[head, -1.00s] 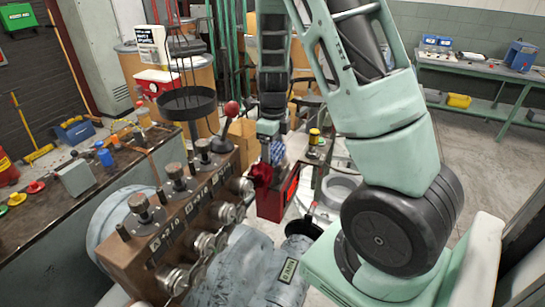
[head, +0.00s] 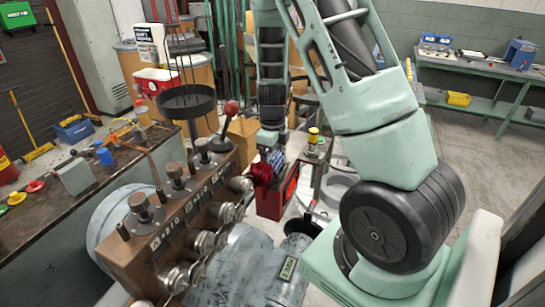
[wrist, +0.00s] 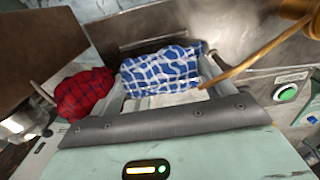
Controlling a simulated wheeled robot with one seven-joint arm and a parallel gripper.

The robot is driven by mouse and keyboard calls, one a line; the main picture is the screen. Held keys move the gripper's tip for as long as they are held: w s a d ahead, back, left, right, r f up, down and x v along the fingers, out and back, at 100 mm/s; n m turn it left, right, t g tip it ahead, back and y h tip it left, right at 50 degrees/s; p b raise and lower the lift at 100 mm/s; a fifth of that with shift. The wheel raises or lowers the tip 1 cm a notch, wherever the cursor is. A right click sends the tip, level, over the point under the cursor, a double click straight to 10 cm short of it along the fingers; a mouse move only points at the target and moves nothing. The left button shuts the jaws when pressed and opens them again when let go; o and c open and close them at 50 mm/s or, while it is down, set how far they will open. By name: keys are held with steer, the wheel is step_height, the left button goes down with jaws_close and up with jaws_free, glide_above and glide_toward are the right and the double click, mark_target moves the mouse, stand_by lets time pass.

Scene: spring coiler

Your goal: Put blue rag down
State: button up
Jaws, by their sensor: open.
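The blue rag, blue and white checked, lies in the middle of the wrist view (wrist: 160,70), spread between the fingers of my gripper (wrist: 162,68). My gripper is open, with a finger on either side of the rag. In the head view, the blue rag (head: 277,157) is a small patch just below my gripper (head: 271,145), above a red box. The wrist view does not clearly show whether the rag touches the fingers. Its underside is hidden.
A red checked rag (wrist: 85,92) lies just left of the blue one. The red box (head: 272,203) stands below them. A brown lever block (head: 180,215) is close on the left. A wooden handle (wrist: 255,48) and a green button (wrist: 287,93) are at the right.

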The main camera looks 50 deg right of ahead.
mark_target(273, 155)
step_height(273, 155, up, 12)
steer(key=shift+r+b, duration=0.15)
steer(key=shift+b, duration=0.2)
stand_by(0.7)
